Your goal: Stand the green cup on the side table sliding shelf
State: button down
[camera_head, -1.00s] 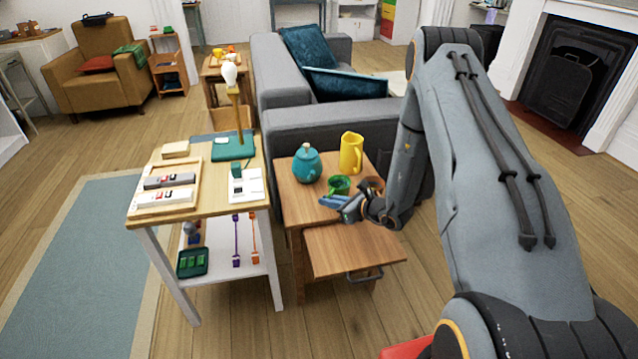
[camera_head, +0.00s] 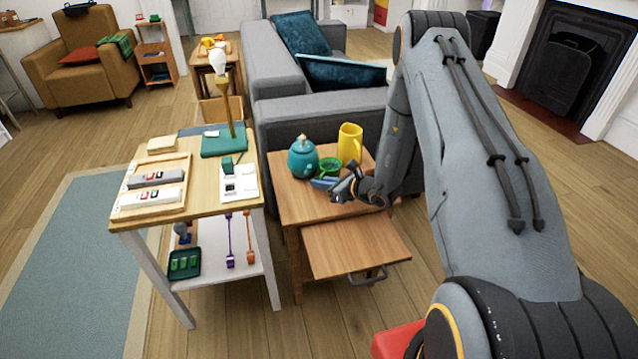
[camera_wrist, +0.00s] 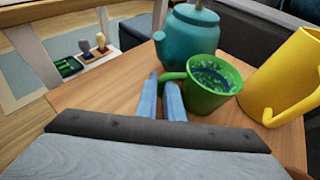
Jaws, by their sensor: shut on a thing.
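The green cup (camera_wrist: 212,88) stands upright on the side table top, with its handle toward my gripper. It also shows in the head view (camera_head: 329,168). My gripper (camera_wrist: 168,85) has its two blue fingers close together at the cup's handle and is shut on the cup there; the exact contact is partly hidden. In the head view my gripper (camera_head: 322,183) is low over the table, just in front of the cup. The sliding shelf (camera_head: 352,247) is pulled out below the table top, with a dark handle at its front, and its surface is bare.
A teal teapot (camera_head: 303,158) stands close behind the cup, and a yellow pitcher (camera_head: 350,144) stands to its right. The side table (camera_head: 285,204) has bare wood at the front left. A taller white-legged table (camera_head: 205,205) stands to the left, and a grey sofa (camera_head: 285,133) behind.

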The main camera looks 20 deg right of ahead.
jog(key=c, duration=2.3)
grip_release()
jog(key=shift+f, duration=0.15)
jog(key=o, duration=0.4)
jog(key=shift+s+d+r, duration=0.1)
jog(key=shift+r, duration=0.15)
jog(key=v, duration=1.1)
jog(key=shift+s+d, duration=0.25)
jog(key=shift+s+r, duration=0.1)
jog(key=shift+s, duration=0.1)
